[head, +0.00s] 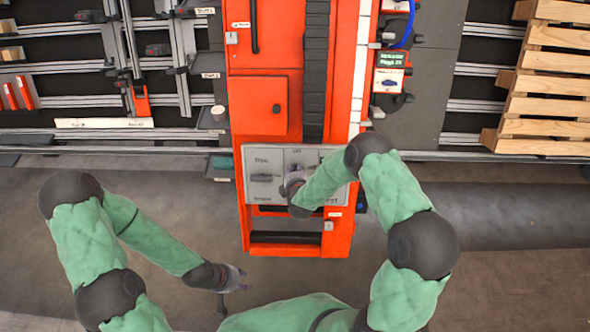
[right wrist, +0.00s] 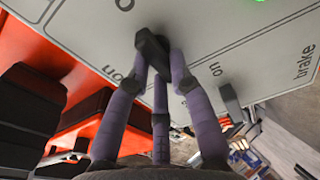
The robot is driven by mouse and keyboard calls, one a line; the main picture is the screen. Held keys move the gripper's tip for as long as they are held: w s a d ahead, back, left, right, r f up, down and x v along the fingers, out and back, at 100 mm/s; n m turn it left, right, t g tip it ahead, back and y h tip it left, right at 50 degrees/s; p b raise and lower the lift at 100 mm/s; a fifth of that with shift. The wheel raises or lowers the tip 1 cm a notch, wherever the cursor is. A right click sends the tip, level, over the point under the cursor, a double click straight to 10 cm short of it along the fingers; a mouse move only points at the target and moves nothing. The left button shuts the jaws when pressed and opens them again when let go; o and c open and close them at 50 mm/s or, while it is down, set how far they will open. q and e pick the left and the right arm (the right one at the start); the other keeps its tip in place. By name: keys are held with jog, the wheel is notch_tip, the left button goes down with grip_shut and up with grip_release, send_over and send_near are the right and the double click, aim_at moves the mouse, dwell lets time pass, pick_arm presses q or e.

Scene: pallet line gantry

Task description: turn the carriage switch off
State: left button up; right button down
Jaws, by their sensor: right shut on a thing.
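A light grey switch panel (head: 253,153) is set in the orange column. My right gripper (head: 292,178) is at the middle of this panel, and its hand covers part of it. In the right wrist view the fingers (right wrist: 158,75) are closed around a dark switch handle (right wrist: 151,42) on the grey panel. The switch's name label cannot be made out, so I cannot confirm from lettering that it is the carriage switch. A second dark switch handle (head: 262,178) is at the panel's left. My left gripper (head: 240,279) is low, apart from the column, with fingers spread and empty.
The orange column (head: 258,85) stands upright with a small door and a dark vertical track (head: 316,60). Wooden pallets (head: 550,80) are at the right. Rails with tools line the left wall. A dark roller (head: 500,215) lies to the right. Floor at lower left is clear.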

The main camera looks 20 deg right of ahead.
jog(key=shift+n, duration=0.3)
jog(key=c, duration=1.1)
grip_release()
jog(key=v, duration=1.2)
